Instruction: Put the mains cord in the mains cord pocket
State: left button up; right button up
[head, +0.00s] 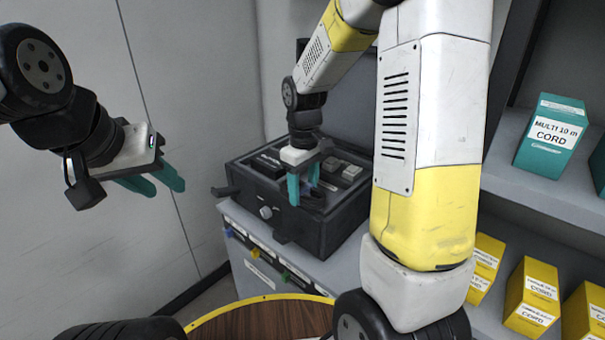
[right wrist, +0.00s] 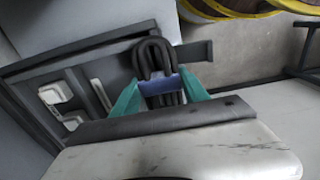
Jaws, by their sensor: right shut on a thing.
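The mains cord (right wrist: 153,58) is a black coiled bundle with a blue band around its middle, seen in the right wrist view. My right gripper (right wrist: 162,92) is shut on it, with one teal finger at each side of the band. In the head view my right gripper (head: 304,188) is over the front part of the open black case (head: 246,192), and the cord is mostly hidden there. I cannot tell which compartment lies under the cord. My left gripper (head: 160,184) is open and empty, out in the air at the left, its two teal fingers apart.
The case stands on a grey cabinet (head: 262,262) and holds several grey and white items in compartments. A round wooden top with a yellow rim (head: 262,318) is in front. Shelves at the right carry a teal cord box (head: 550,137) and several yellow boxes (head: 531,298).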

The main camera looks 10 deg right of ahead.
jog(key=w+d, duration=0.1)
jog(key=w, duration=0.1)
jog(key=w+d, duration=0.1)
jog(key=w, duration=0.2)
jog(key=w+d, duration=0.2)
jog(key=shift+w+f, duration=0.25)
jog(key=shift+f, duration=0.15)
jog(key=shift+w+d+f, duration=0.1)
jog(key=shift+w+f, duration=0.1)
jog(key=shift+f, duration=1.55)
jog(key=shift+f, duration=0.2)
jog(key=o, duration=1.6)
jog(key=shift+c, duration=0.2)
